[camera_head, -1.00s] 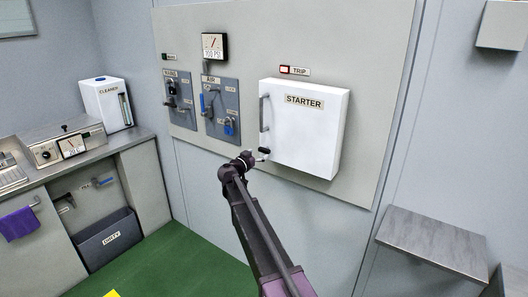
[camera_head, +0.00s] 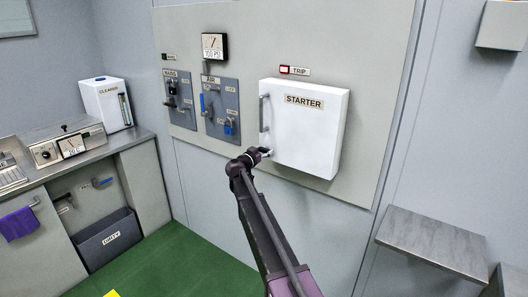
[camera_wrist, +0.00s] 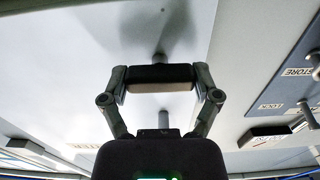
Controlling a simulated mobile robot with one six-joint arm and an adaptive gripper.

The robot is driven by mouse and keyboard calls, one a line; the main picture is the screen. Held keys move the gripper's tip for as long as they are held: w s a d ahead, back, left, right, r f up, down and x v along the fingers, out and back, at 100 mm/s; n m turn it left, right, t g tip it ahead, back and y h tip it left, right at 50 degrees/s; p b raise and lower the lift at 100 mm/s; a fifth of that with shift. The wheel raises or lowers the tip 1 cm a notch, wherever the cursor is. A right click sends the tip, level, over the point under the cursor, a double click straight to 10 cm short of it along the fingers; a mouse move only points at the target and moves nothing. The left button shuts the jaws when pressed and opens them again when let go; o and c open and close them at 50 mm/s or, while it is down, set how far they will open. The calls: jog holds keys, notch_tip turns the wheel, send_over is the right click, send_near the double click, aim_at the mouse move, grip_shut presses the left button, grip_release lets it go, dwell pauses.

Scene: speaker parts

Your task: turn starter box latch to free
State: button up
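The white starter box (camera_head: 312,132) is on the wall panel, with a grey upright handle near its left edge. Its small latch (camera_head: 265,153) is low on that edge and partly hidden by my gripper (camera_head: 258,153). In the wrist view, the two fingers of my gripper (camera_wrist: 160,82) stand apart close to the box face (camera_wrist: 60,70). A short dark bar (camera_wrist: 158,73), apparently the latch, spans the gap between them. Whether the fingers press on it I cannot tell. Grey posts show above and below the bar.
The air panel (camera_head: 220,108) with a blue padlock is left of the box. A grey shelf (camera_head: 432,238) juts out at the lower right. A counter (camera_head: 45,165) stands at the left. Green floor (camera_head: 175,265) lies open below.

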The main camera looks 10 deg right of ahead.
jog(key=shift+n, duration=0.4)
jog(key=n, duration=1.2)
jog(key=shift+w+n, duration=0.1)
jog(key=shift+n, duration=0.2)
jog(key=n, duration=0.4)
jog(key=shift+n, duration=0.3)
jog(key=o, duration=1)
jog(key=shift+f, duration=0.1)
jog(key=shift+c, duration=0.2)
